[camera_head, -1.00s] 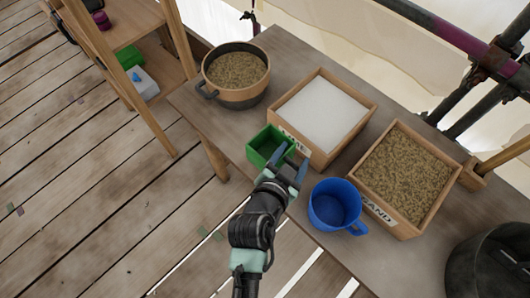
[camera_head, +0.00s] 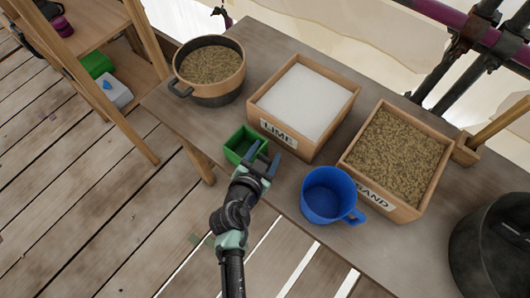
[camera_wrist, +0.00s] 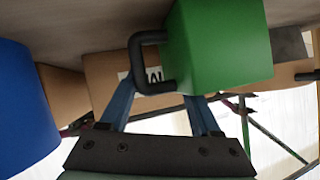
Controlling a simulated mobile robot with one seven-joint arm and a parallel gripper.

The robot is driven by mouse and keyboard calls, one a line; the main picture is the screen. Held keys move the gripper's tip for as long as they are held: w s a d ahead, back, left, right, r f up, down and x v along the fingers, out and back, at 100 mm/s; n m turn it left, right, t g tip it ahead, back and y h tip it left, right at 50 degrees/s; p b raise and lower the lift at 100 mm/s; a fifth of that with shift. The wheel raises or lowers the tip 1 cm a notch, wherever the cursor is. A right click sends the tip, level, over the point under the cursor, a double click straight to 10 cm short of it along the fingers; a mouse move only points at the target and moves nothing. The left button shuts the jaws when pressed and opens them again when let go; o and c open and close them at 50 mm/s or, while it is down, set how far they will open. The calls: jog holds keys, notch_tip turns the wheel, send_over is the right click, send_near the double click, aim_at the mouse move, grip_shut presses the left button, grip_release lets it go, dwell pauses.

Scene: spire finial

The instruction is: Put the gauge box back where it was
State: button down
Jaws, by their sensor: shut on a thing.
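The gauge box is a small green open-topped box (camera_head: 240,148) with a dark handle (camera_wrist: 141,62). My gripper (camera_head: 264,157) is shut on that handle, at the box's right side in the head view. The box is at the table's front edge, left of the LIME tray's front corner. In the wrist view its green side (camera_wrist: 220,45) fills the upper middle and hides part of the tray behind. I cannot tell whether its underside touches the table. The box looks empty inside.
The LIME tray (camera_head: 277,133) of white powder stands behind, and the SAND tray (camera_head: 395,209) to the right. A blue mug (camera_head: 328,196) stands right of my gripper. A pot of grain-coloured material (camera_head: 212,98) is at the back left. Bare tabletop (camera_head: 190,125) lies left of the box.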

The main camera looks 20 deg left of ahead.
jog(key=shift+f, duration=0.15)
jog(key=shift+c, duration=0.5)
grip_release()
jog(key=shift+s, duration=0.1)
jog(key=v, duration=1.2)
jog(key=shift+b, duration=0.45)
